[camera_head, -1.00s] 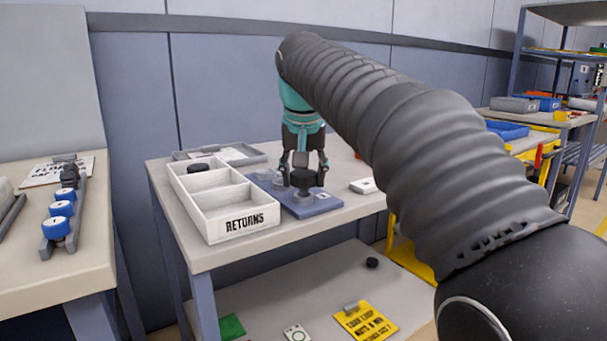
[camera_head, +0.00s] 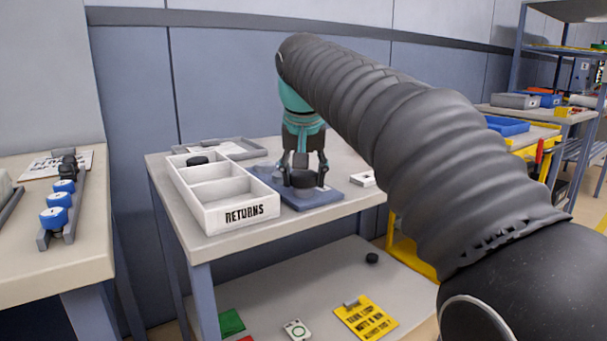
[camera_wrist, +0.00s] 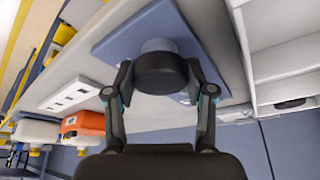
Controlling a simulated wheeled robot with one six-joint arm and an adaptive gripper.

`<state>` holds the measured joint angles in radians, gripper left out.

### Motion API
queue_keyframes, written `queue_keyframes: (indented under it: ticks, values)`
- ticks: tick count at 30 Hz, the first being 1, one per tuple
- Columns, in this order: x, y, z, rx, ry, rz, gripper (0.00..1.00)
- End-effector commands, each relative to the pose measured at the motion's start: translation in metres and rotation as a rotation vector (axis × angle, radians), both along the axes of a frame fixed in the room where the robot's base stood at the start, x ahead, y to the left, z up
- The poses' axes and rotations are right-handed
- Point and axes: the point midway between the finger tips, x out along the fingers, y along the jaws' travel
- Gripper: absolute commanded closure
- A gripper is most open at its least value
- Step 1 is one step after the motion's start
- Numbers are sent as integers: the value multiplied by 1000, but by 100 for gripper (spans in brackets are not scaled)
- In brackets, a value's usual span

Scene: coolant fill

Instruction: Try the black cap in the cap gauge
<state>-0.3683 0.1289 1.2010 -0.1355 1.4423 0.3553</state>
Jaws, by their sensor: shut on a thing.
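My gripper (camera_head: 304,184) points down over the cap gauge and is shut on a black cap (camera_head: 303,179). The wrist view also shows the black cap (camera_wrist: 160,74) between the two fingertips. The cap gauge is a blue plate (camera_head: 322,197) with pale round posts, right of the returns box. In the wrist view a grey post (camera_wrist: 158,45) shows just beyond the cap, over the blue plate (camera_wrist: 118,38). The cap sits at or just above a post; I cannot tell whether it touches. The cap and fingers hide part of the gauge.
The white RETURNS box (camera_head: 238,214) has a black cap (camera_head: 197,160) in its far compartment. A grey tray (camera_head: 235,147) lies behind. A white block (camera_head: 362,179) sits right of the gauge. Blue-capped items (camera_head: 55,218) stand on the left bench.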

Motion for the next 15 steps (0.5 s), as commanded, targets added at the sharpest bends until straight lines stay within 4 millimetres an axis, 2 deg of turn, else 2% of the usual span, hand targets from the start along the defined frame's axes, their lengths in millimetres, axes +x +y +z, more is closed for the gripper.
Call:
queue_keyframes:
  ticks: [15]
  values:
    - [0,0,-5,0,0,0,70]
